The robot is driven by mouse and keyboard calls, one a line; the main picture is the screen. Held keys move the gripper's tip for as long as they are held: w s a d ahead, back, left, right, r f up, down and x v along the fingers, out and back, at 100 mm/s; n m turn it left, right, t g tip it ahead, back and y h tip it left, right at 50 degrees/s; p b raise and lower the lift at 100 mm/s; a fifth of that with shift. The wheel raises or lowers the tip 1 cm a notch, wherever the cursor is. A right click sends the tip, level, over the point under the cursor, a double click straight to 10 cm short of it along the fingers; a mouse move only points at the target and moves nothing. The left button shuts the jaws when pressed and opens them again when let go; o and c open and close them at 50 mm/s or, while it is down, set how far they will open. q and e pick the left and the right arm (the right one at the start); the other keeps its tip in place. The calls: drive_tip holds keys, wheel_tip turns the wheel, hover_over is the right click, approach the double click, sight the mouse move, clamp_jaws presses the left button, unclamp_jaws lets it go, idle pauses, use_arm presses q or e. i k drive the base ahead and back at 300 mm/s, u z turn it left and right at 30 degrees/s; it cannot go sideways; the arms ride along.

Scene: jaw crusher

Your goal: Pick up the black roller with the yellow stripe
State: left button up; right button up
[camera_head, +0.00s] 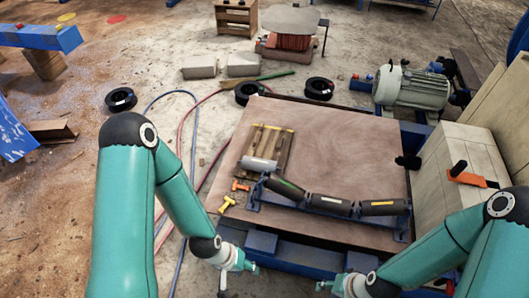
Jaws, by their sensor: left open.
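The black roller with the yellow stripe (384,208) lies at the right end of a row of three dark rollers in a blue frame on the wooden board. A roller with a whitish stripe (329,204) is in the middle, and one with a greenish stripe (283,186) is at the left, tilted. My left gripper (246,265) is open and empty, below and left of the board, well away from the yellow-striped roller. My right gripper (326,286) is at the bottom edge, below the row and apart from it. Its jaws are too small to read.
The blue roller frame (255,201) stands on the wooden board (350,145). A grey cylinder (259,164) lies by a small pallet (272,140). Yellow (227,204) and orange (240,186) pieces lie nearby. A pale block (455,160) with an orange-handled tool (468,178) stands right.

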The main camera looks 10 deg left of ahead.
sight(392, 206)
drive_tip(key=z, duration=2.1)
drive_tip(key=i, duration=0.1)
drive_tip(key=u, duration=3.2)
drive_tip(key=k, duration=1.25)
drive_tip(key=z, duration=1.1)
drive_tip(key=i, duration=0.85)
drive_tip(key=z, duration=0.05)
